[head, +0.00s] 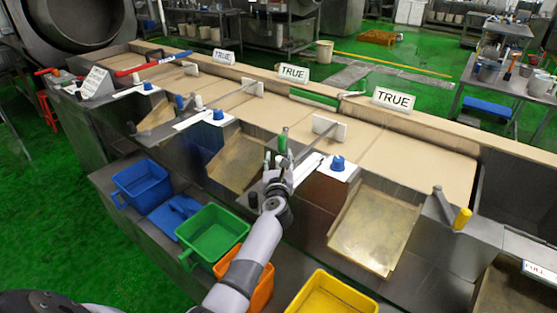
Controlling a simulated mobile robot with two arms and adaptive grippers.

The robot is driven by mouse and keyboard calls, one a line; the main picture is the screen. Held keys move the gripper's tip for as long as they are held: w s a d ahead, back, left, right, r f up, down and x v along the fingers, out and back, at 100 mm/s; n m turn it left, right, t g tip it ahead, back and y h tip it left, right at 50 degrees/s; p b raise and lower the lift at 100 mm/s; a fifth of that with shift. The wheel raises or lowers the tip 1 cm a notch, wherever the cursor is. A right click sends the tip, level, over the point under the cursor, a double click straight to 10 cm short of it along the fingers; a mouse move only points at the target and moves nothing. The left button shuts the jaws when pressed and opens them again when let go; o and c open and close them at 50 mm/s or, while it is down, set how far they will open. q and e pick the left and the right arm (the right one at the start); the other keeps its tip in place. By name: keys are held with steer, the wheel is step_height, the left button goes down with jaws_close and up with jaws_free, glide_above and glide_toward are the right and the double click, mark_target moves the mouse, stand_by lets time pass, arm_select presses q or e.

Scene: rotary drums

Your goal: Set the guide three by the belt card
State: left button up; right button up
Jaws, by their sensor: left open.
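A long tan belt (420,152) runs from upper left to lower right. Three guides with white plates on rods reach over it: the far one (192,69), the middle one (253,87) and the nearest one (330,128). A white card with small print (96,82), too small to read, stands at the belt's left end. My left gripper (278,160) is open at the near end of the nearest guide's rod, around or beside a green upright piece (283,141); I cannot tell whether they touch. My right gripper is not in view.
White TRUE signs (393,98) stand along the far rail. Blue knobs (338,163) sit on white plates along the near edge. Blue (142,185), green (213,235), orange (262,292) and yellow (335,297) bins stand below. A yellow-handled crank (462,219) stands at right.

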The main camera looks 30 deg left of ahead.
arm_select(q)
steer(key=v, duration=1.2)
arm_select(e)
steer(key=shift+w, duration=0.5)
